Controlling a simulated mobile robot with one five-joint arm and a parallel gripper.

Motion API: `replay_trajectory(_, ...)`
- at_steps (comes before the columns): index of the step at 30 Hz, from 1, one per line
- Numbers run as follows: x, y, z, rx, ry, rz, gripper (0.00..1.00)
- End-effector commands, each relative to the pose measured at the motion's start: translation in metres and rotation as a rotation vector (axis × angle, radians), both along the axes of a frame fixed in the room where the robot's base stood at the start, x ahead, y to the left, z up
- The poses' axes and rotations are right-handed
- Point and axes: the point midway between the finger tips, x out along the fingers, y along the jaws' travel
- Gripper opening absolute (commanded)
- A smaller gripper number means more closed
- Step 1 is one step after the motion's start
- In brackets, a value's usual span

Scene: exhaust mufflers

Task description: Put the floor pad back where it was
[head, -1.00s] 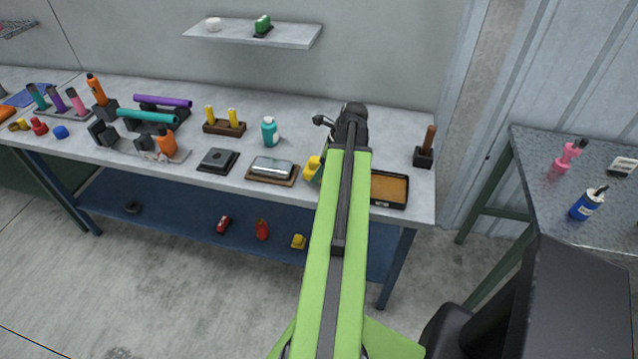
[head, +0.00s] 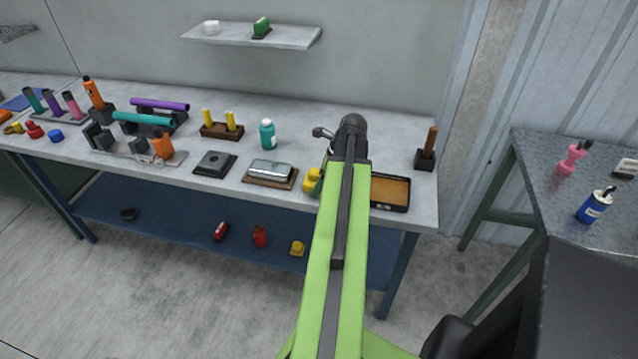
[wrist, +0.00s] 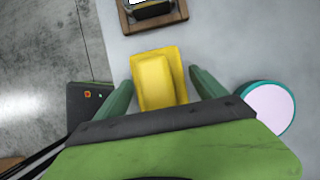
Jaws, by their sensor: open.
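A yellow block with a raised middle (wrist: 160,82) lies on the bench between the two green fingers of my gripper (wrist: 163,85) in the wrist view. The fingers stand apart on either side of it, and I see no clear contact. In the head view the yellow block (head: 312,181) shows at the bench's front edge, partly hidden by my green arm.
A wooden board with a silver-topped item (head: 270,173) lies left of the block, and a black tray (head: 390,191) right of it. A teal-rimmed round thing (wrist: 268,105) stands near my right finger. The blue lower shelf (head: 180,222) holds several small items.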

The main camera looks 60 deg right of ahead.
Motion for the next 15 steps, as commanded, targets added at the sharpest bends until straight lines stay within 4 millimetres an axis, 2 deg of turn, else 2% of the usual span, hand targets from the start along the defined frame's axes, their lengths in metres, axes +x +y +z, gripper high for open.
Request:
replay_trajectory(4, 0.000, 0.001, 0.002, 0.002, 0.001, 0.001, 0.85)
replay_trajectory(8, -0.003, 0.000, 0.013, 0.001, 0.000, -0.001, 0.85)
replay_trajectory(15, -0.018, -0.005, 0.058, 0.002, 0.001, -0.002, 0.85)
